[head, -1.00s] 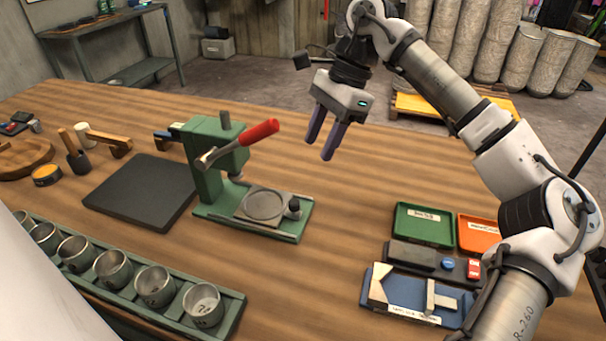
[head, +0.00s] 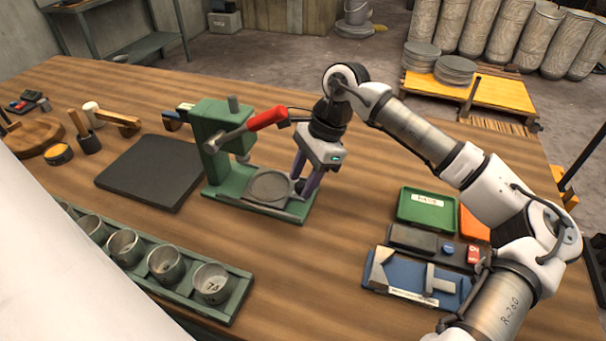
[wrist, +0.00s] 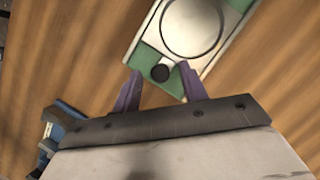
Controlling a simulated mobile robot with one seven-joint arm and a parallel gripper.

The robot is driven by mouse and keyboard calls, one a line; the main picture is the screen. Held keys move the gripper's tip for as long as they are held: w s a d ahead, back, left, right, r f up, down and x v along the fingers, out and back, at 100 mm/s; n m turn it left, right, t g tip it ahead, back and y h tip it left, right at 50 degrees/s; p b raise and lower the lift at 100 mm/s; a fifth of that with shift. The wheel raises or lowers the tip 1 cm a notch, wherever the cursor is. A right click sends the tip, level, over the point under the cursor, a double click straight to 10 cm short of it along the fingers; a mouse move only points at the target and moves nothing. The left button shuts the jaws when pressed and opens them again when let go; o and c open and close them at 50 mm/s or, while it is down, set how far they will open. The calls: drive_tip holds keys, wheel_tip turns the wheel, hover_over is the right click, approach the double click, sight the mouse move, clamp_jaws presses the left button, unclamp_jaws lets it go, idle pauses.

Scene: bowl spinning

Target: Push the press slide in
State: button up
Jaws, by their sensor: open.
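The green press (head: 215,140) with a red-handled lever (head: 266,118) stands on the wooden table. Its slide (head: 268,188) is a grey plate with a round recess on the green base, reaching out to the right of the column. The slide also shows at the top of the wrist view (wrist: 198,45). A dark knob (wrist: 160,73) sits at the slide's outer end. My gripper (head: 302,190) is low at that end, pointing down. In the wrist view its purple fingers (wrist: 160,80) are apart, one on each side of the knob. I cannot tell whether they touch it.
A row of metal cups in a green rack (head: 240,295) runs along the front left. A dark square mat (head: 152,172) lies left of the press. Green (head: 425,208) and orange trays and a blue tool holder (head: 420,275) are at the right.

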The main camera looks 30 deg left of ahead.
sight(282, 192)
drive_tip(key=shift+f, duration=0.25)
clamp_jaws()
drive_tip(key=shift+a, duration=0.1)
drive_tip(key=a+b, duration=0.2)
drive_tip(key=shift+s+a+f, duration=0.15)
drive_tip(key=shift+s+a, duration=0.2)
drive_tip(key=shift+s, duration=0.05)
drive_tip(key=shift+a, duration=0.15)
unclamp_jaws()
drive_tip(key=shift+r, duration=0.2)
